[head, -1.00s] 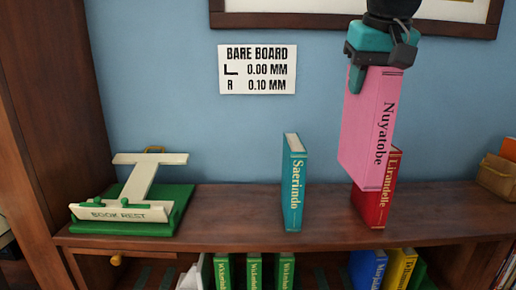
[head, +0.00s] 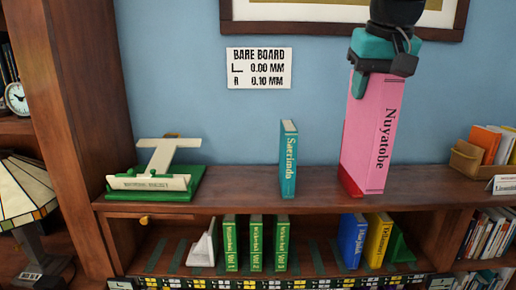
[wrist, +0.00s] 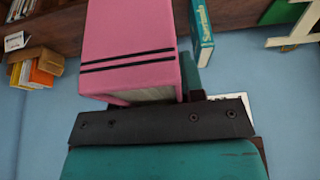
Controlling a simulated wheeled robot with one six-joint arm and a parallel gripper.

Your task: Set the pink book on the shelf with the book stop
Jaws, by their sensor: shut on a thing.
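The pink book (head: 367,135), lettered "Nuyatobe", hangs upright in my gripper (head: 376,75), which is shut on its top end. In the wrist view the pink book (wrist: 128,42) fills the upper middle, with the dark jaw across it. On the lower shelf a white stop-like wedge (head: 202,248) stands left of several green books, and a green wedge (head: 399,249) stands right of the yellow book. I cannot tell which is the book stop.
A teal book (head: 288,160) stands alone on the top board (head: 245,204), with a green and white book rest (head: 155,180) at left. Green volumes (head: 254,243), a blue book (head: 352,238) and a yellow book (head: 378,238) stand below, with a gap between green and blue.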

